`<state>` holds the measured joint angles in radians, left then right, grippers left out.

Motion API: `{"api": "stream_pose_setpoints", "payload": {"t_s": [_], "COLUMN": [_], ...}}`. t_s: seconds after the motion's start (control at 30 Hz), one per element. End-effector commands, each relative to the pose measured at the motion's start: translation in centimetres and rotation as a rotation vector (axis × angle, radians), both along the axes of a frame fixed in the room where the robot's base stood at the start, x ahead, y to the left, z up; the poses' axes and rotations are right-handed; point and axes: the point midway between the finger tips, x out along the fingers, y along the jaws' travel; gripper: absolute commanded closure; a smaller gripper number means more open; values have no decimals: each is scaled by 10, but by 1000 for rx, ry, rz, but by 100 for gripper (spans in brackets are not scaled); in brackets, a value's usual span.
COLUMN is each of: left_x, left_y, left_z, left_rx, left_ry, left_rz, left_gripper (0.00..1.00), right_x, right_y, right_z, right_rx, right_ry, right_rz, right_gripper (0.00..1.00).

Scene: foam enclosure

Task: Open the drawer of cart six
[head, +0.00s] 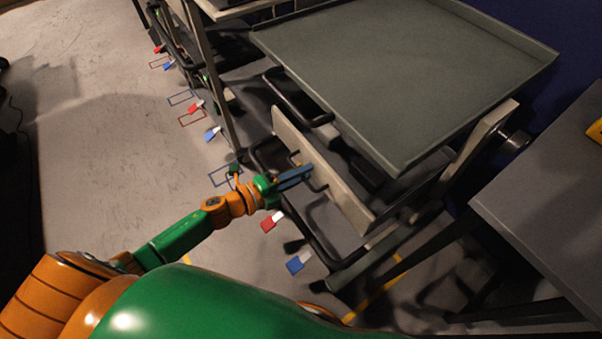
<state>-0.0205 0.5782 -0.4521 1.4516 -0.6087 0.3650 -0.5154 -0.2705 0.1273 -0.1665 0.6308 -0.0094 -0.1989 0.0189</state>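A cart with a grey tray top (400,75) stands right of centre. Under the top is a drawer with a pale beige front panel (345,195). A dark bar handle (318,186) sits on the panel's outer face. I cannot read a cart number, and I cannot tell how far the drawer stands out. My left gripper (308,174) is at the handle, its blue-grey fingers overlapping it in the head view. Whether the fingers are open or closed around the bar is too small to tell. My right gripper is not in view.
Another cart (185,35) stands behind, at the top. A grey table (550,190) is close on the right. Red and blue tags (272,221) lie low along the carts. The floor (100,130) on the left is largely clear.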

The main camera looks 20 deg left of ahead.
Motion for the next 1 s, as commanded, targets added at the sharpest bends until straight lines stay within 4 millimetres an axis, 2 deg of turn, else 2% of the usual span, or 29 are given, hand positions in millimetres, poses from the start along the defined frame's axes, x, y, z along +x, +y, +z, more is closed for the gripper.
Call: {"api": "stream_pose_setpoints", "payload": {"t_s": [0.03,0.1,0.53,1.0], "left_x": [0,0,0,0], "left_y": [0,0,0,1], "left_z": [0,0,0,0], "left_rx": [0,0,-1,-1], "left_ry": [0,0,0,0], "left_rz": [0,0,1,1], "left_gripper": [84,100,100,100], "right_x": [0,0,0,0], "right_y": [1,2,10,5], "right_z": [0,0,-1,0], "right_rx": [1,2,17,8], "right_ry": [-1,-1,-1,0], "right_rz": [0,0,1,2], "right_gripper": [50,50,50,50]}}
